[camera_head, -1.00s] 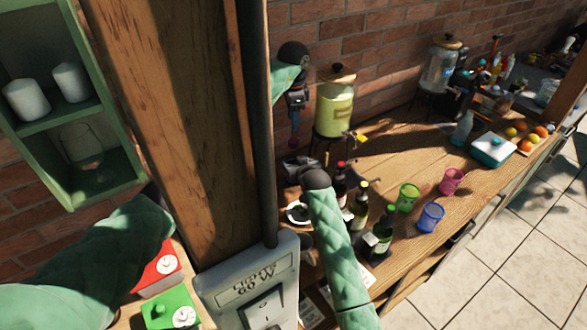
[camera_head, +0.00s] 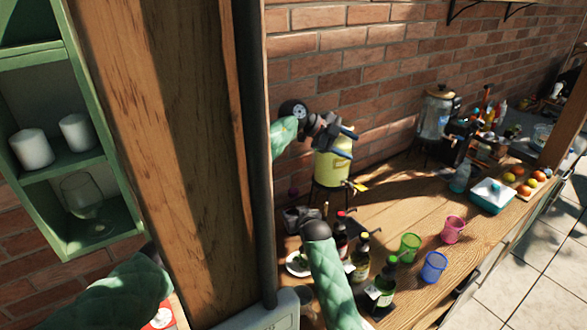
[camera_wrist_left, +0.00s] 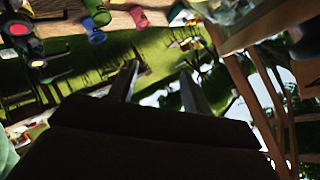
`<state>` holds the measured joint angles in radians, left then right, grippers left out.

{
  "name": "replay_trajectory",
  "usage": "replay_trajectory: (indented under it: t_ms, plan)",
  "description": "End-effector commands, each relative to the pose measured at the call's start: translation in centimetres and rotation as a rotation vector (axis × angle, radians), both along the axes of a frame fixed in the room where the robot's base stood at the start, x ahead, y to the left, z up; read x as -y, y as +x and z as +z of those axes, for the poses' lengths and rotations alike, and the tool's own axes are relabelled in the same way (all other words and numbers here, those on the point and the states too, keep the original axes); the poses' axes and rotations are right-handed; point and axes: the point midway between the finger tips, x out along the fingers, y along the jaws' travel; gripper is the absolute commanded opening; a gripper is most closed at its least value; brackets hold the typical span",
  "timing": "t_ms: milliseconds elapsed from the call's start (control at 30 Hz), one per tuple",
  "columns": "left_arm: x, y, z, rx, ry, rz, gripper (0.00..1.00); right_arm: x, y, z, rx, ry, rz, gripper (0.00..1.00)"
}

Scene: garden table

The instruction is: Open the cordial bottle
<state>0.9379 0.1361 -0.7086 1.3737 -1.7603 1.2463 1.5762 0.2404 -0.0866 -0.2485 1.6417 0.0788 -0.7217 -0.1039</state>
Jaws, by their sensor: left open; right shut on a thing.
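Three bottles stand beside my right arm in the head view: a dark one with a red cap (camera_head: 341,238), one with a yellowish label (camera_head: 360,260) and a green-capped one (camera_head: 383,287). I cannot tell which is the cordial bottle. My left gripper (camera_head: 346,142) is open and empty, raised in front of the yellow drink dispenser. Its two fingers (camera_wrist_left: 158,88) stand apart in the left wrist view, with the bottles at the upper left. My right gripper (camera_head: 301,217) is a dark shape by its black wrist, left of the bottles; what it is shut on is unclear.
Green (camera_head: 409,247), blue (camera_head: 433,267) and pink (camera_head: 453,230) cups stand right of the bottles. The yellow dispenser (camera_head: 333,168) stands at the back wall. A wooden post (camera_head: 165,150) blocks the left. Open tabletop lies between cups and wall.

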Motion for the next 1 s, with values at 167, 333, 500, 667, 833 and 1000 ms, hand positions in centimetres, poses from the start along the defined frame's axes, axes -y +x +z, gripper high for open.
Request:
replay_trajectory:
  t_ms: [167, 333, 500, 667, 833, 1000]
  plan:
    - [2.1, 0.3, 4.5, 0.194, -0.258, -0.053, 0.49, 0.0, 0.0, 0.2, 0.002, 0.001, 0.0, 0.0]
    - [2.7, 1.2, 9.0, 0.384, -0.479, -0.023, 0.49, 0.0, 0.0, 0.2, 0.002, 0.001, 0.0, 0.0]
    - [2.0, 2.6, 12.9, 0.562, -0.649, 0.081, 0.49, 0.0, 0.0, 0.1, 0.002, 0.001, 0.0, 0.0]
    - [0.5, 4.5, 15.8, 0.705, -0.75, 0.234, 0.49, 0.0, 0.0, 0.1, 0.002, 0.001, 0.0, 0.0]
    - [-1.9, 6.9, 17.5, 0.824, -0.78, 0.435, 0.49, 0.0, 0.0, 0.1, 0.002, 0.001, 0.0, 0.0]
    - [-4.5, 9.5, 17.7, 0.9, -0.726, 0.645, 0.49, 0.0, 0.0, 0.2, 0.002, 0.001, 0.0, 0.0]
